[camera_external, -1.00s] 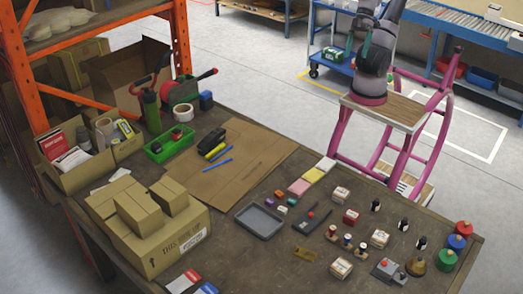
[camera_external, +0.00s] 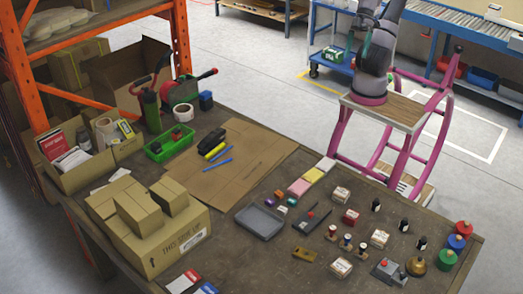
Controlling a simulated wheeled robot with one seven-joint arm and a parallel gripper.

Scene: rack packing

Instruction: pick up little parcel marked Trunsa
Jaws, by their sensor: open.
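Several little white-topped parcels stand on the right half of the brown workbench (camera_external: 278,262). One parcel (camera_external: 341,194) is at the back, a red-sided parcel (camera_external: 350,217) is just in front of it, another parcel (camera_external: 379,239) is to the right, and one more parcel (camera_external: 341,267) is near the front edge. Their print is too small to read, so I cannot tell which is marked Trunsa. My arm is folded up beyond the bench's far edge. My gripper (camera_external: 365,46) seems to be the dark part hanging there, small and partly hidden, open and well away from the parcels.
Stamps, small dark bottles and red, blue and green round-topped items crowd around the parcels. A grey tray (camera_external: 259,222) and a flat cardboard sheet (camera_external: 245,165) lie left of them. A large carton (camera_external: 160,245) with small boxes stands at the left. Bare bench shows at the front middle.

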